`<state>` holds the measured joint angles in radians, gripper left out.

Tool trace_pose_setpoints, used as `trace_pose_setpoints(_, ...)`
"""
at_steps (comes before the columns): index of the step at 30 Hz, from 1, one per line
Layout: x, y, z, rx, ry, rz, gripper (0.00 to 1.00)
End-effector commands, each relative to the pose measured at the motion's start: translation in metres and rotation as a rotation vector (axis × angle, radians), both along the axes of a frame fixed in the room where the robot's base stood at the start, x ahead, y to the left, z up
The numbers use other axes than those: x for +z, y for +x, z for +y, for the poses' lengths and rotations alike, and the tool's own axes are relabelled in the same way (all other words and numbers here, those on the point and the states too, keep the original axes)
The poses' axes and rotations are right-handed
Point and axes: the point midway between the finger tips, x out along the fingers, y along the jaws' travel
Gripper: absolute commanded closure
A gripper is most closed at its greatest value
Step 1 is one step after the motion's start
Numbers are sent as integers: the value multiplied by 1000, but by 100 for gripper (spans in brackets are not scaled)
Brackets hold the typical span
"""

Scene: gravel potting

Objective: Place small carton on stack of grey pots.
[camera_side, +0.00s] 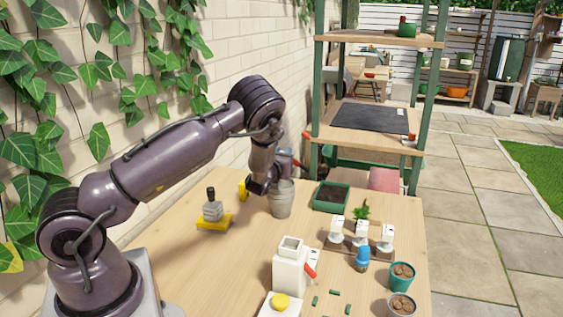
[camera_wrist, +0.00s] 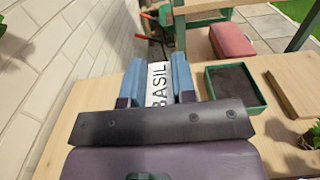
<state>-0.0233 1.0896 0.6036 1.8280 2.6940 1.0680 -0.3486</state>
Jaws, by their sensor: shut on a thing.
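My gripper (camera_wrist: 158,85) is shut on a white thing marked BASIL (camera_wrist: 158,84), which looks like the small carton. Its printed face shows between the blue fingers in the wrist view. In the side view my gripper (camera_side: 284,162) is at the top of the stack of grey pots (camera_side: 281,203), near the back edge of the table. The carton is hard to make out there. Whether it touches the top pot cannot be told. The pots are hidden in the wrist view.
A green tray of dark soil (camera_side: 331,197) stands just right of the pots; a yellow object (camera_side: 243,190) is close on their left. A yellow-based tool (camera_side: 213,214), white bottles (camera_side: 360,232), a white container (camera_side: 290,268) and soil-filled pots (camera_side: 402,274) stand nearer. A brick wall (camera_wrist: 40,70) runs along the left.

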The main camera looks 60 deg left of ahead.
Motion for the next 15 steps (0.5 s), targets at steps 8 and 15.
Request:
trace_pose_setpoints(8, -19, -1, 0, 1, 0, -1, 98)
trace_pose_setpoints(15, -22, -1, 0, 0, 1, 1, 98)
